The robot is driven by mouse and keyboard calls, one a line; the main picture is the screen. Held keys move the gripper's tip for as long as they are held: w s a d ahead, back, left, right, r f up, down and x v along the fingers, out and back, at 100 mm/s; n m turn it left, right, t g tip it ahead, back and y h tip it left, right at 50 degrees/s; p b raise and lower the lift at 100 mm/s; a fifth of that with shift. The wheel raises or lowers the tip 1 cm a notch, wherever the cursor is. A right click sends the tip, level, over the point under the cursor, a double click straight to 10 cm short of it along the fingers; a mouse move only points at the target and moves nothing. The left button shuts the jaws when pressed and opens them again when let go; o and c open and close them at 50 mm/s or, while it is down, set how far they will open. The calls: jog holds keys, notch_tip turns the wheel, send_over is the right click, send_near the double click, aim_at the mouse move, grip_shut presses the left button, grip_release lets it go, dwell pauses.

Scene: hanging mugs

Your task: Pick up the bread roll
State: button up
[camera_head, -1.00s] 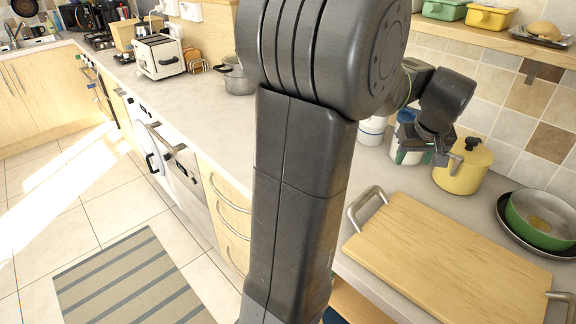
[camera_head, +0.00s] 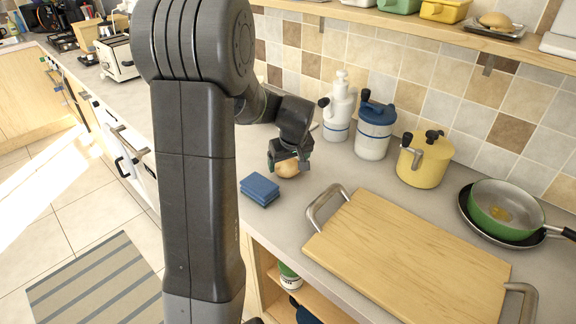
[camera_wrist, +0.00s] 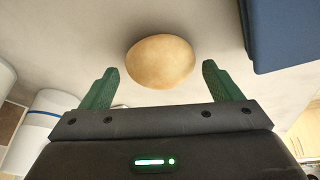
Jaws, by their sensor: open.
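A round tan bread roll (camera_head: 288,168) sits on the grey counter, partly hidden behind my gripper in the head view. In the wrist view the bread roll (camera_wrist: 160,61) shows whole, just past the fingertips and between their lines. My gripper (camera_head: 287,160) points down over the roll. In the wrist view my gripper (camera_wrist: 158,82) is open, with one green finger on each side and nothing held.
A blue sponge stack (camera_head: 260,189) lies close to the roll. A white bottle (camera_head: 338,112), a white canister with a blue lid (camera_head: 374,130) and a yellow pot (camera_head: 424,162) stand behind. A wooden board (camera_head: 410,255) with metal handles lies to the right. A second roll-like item (camera_head: 495,20) is on the shelf.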

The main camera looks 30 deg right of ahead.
jog(key=shift+x, duration=0.95)
jog(key=c, duration=0.7)
jog(key=shift+c, duration=0.2)
